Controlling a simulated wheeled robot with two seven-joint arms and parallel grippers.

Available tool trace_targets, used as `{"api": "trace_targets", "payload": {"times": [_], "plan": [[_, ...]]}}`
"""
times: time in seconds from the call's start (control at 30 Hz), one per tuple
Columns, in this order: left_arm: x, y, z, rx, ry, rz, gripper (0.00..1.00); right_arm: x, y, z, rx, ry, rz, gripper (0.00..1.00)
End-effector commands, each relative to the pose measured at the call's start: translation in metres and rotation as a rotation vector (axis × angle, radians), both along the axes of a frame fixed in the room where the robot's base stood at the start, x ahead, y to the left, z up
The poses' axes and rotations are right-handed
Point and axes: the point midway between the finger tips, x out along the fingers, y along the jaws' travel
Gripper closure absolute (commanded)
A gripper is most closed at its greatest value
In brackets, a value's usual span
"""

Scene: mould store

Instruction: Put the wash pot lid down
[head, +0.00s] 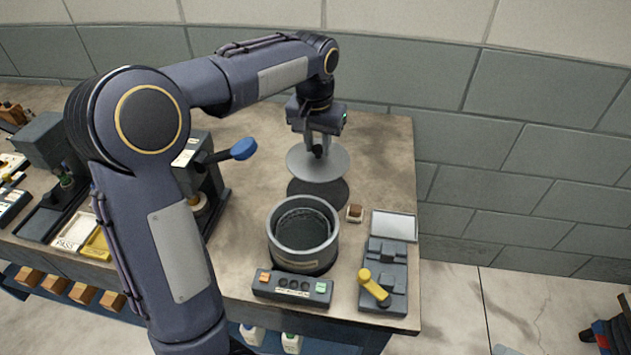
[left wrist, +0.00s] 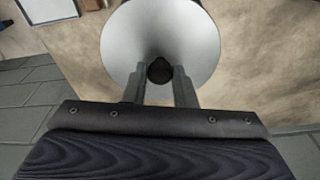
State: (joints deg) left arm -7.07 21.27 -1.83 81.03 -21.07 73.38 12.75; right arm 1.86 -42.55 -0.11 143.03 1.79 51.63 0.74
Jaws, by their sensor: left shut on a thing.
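The wash pot lid (head: 318,166) is a round grey disc with a dark knob. My left gripper (head: 317,151) is shut on the knob and holds the lid level above the bench, behind the pot, with a dark shadow below it. In the left wrist view the lid (left wrist: 160,38) spreads beyond my left gripper (left wrist: 160,72), with the knob between the fingers. The wash pot (head: 303,232) is a grey round pot, open at the top, with a dark inside. My right gripper does not show.
The bench (head: 385,150) is bare around the lid and to its right. A control box (head: 292,288) stands in front of the pot. A fixture with a yellow handle (head: 374,287) and a small brown block (head: 355,212) are right of the pot. A blue-knobbed machine (head: 243,149) stands left.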

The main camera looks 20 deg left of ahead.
Motion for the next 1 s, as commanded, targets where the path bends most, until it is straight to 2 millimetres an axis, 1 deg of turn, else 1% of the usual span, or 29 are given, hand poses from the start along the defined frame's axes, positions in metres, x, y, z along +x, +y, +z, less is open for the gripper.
{"api": "trace_targets", "payload": {"times": [0.03,0.2,0.3,0.43,0.6,0.7,1.0], "plan": [[0.001,0.0,-0.01,0.002,0.005,-0.001,1.0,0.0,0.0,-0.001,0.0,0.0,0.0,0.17],[0.001,0.0,-0.042,0.003,0.005,0.0,1.0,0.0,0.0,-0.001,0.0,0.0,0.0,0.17],[0.001,0.0,-0.055,0.002,0.003,0.0,1.0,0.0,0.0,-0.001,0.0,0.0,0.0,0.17],[0.001,0.0,-0.067,0.002,0.003,0.0,1.0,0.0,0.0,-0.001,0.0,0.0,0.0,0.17],[0.001,0.0,-0.091,0.002,0.004,0.001,1.0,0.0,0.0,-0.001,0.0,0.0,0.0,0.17],[0.001,0.001,-0.097,0.002,0.002,0.001,1.0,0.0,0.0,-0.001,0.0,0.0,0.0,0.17],[0.001,0.0,-0.099,0.002,0.001,0.001,1.0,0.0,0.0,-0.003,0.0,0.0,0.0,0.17]]}}
